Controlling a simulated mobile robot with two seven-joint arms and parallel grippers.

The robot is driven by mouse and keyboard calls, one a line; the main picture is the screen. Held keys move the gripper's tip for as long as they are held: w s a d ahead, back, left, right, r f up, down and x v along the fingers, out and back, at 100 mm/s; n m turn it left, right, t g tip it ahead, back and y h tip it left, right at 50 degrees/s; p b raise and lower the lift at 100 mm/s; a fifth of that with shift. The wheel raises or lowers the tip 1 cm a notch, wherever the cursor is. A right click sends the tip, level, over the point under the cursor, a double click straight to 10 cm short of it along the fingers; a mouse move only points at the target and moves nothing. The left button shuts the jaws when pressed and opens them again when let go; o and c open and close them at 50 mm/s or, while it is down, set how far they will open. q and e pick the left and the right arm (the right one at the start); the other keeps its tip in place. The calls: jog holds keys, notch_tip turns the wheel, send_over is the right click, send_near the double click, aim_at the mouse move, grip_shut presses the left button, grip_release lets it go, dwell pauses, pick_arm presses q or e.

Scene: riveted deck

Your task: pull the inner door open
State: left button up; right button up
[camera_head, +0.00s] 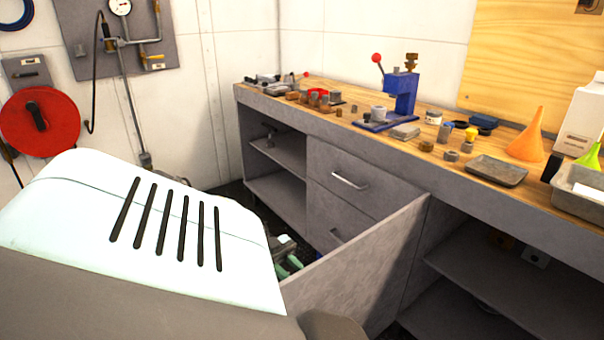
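A flat grey door panel (355,262) stands swung out from the front of the workbench. Its far edge meets the cabinet just right of the drawers, and its free edge points toward me. An open compartment with a shelf (490,285) lies to its right. A gripper with green parts (290,264), seemingly my left, is low by the free end of the panel, on its drawer side. My white arm casing and the panel hide much of it, so I cannot see whether its fingers are apart or touch the panel. My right gripper does not show.
Two drawers with bar handles (350,182) and an open shelf bay (278,155) lie left of the door. The wooden benchtop holds a blue press (402,92), a grey tray (496,171), an orange funnel (527,138) and small parts. A red hose reel (40,122) hangs on the left wall.

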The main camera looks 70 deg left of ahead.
pick_arm(q)
jog(key=shift+b+v, duration=0.6)
jog(key=shift+v, duration=1.75)
